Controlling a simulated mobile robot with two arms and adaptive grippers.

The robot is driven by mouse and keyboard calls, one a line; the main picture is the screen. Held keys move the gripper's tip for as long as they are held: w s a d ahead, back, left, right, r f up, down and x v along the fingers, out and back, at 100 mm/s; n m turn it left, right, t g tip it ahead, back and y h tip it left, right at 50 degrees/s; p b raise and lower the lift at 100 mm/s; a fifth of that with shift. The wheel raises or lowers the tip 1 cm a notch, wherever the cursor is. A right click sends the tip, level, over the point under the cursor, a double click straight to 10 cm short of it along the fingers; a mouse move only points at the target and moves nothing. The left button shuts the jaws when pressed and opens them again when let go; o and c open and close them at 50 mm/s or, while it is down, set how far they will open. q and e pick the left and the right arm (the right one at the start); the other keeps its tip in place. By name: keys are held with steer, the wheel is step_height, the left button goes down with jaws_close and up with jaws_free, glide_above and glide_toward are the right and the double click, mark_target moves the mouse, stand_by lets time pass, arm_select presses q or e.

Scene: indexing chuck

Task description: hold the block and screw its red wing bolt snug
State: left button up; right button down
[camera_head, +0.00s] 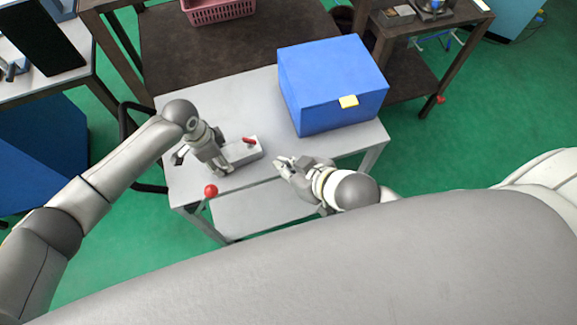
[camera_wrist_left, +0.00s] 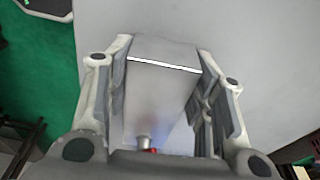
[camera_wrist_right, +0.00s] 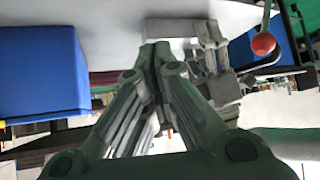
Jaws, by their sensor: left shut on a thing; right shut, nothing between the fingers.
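My left gripper (camera_head: 222,168) is shut on the block's left part. In the left wrist view the block (camera_wrist_left: 160,85) is between both fingers, with a bit of red (camera_wrist_left: 150,151) at the lower edge. My right gripper (camera_head: 280,163) is shut and empty, to the right of the block and apart from it. In the right wrist view its fingertips (camera_wrist_right: 155,50) are together, and the block (camera_wrist_right: 175,28) shows beyond them.
A large blue box (camera_head: 330,85) stands on the right part of the table (camera_head: 225,105). A red ball knob (camera_head: 211,190) is at the table's front edge. A pink basket (camera_head: 218,10) is on the dark table behind. The tabletop behind the block is clear.

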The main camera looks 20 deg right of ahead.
steer(key=c, duration=2.1)
jaws_free()
steer(key=shift+s+d+r, duration=0.1)
steer(key=shift+s+r, duration=0.1)
steer(key=shift+o, duration=2.5)
steer(key=shift+w+a+f, duration=0.15)
steer(key=shift+w+a, duration=0.1)
steer(key=shift+w, duration=0.05)
step_height(320, 180, up, 7)
steer(key=n+g+h, duration=0.4)
steer(key=n+g, duration=0.2)
steer(key=g, duration=0.3)
glide_above(249, 139)
step_height(249, 139, down, 12)
steer(key=shift+r, duration=0.15)
